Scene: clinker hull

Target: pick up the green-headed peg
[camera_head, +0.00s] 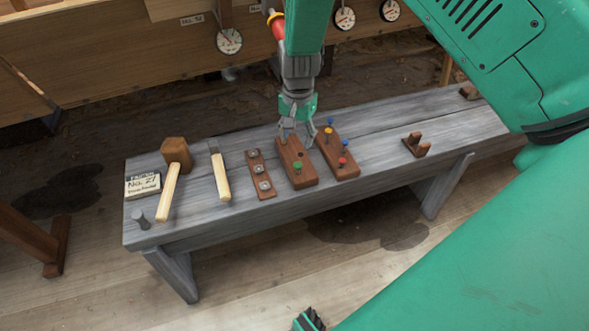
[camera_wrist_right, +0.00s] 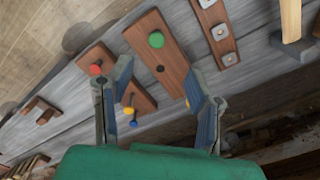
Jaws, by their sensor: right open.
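The green-headed peg (camera_head: 298,166) stands in the near end of a brown wooden block (camera_head: 305,179) on the grey bench. In the wrist view its round green head (camera_wrist_right: 156,40) sits beyond my fingertips, near one end of the block (camera_wrist_right: 150,22), with an empty dark hole beside it. My right gripper (camera_head: 297,138) is open, with nothing between its fingers. It is over the far part of that block, behind the peg and apart from it. In the wrist view the open fingers (camera_wrist_right: 158,72) reach toward the block. My left gripper is not in view.
A second block (camera_head: 350,170) with red, yellow and blue pegs stands close on the right. A strip with metal squares (camera_head: 262,178), a chisel (camera_head: 220,178) and a mallet (camera_head: 168,190) lie left. A wooden cradle (camera_head: 416,145) stands right; bench between is clear.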

